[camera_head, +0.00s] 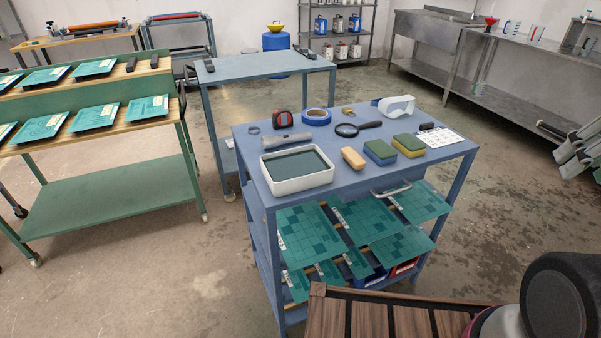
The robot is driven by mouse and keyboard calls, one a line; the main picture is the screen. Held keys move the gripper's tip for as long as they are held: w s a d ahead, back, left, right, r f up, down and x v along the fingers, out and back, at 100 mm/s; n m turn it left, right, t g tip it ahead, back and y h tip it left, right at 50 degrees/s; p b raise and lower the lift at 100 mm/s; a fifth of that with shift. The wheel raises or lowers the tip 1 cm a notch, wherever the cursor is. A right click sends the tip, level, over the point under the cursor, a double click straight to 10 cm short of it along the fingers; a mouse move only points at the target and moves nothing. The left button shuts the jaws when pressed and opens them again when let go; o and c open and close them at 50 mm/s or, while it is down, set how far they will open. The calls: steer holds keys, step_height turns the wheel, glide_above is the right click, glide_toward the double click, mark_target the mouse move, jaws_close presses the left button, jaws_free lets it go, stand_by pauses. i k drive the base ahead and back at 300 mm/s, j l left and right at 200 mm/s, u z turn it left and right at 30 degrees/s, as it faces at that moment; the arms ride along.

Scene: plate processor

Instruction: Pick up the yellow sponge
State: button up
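The yellow sponge (410,153) lies on the blue cart's top (345,190), towards its right side, with a green upper layer over its yellow body. A blue sponge with a green top (380,153) lies just to its left. A plain tan-yellow block (353,158) lies further left, beside a white tray. My gripper is not in view. A dark rounded part at the lower right corner looks like my arm, well apart from the sponges.
Teal plates (308,229) fill the shelves below.

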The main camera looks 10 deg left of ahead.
mark_target(404, 143)
steer(key=i+l+u, duration=0.2)
steer(key=i+l, duration=0.2)
steer(key=i+l+u, duration=0.2)
steer(key=i+l, duration=0.15)
steer(key=l, duration=0.15)
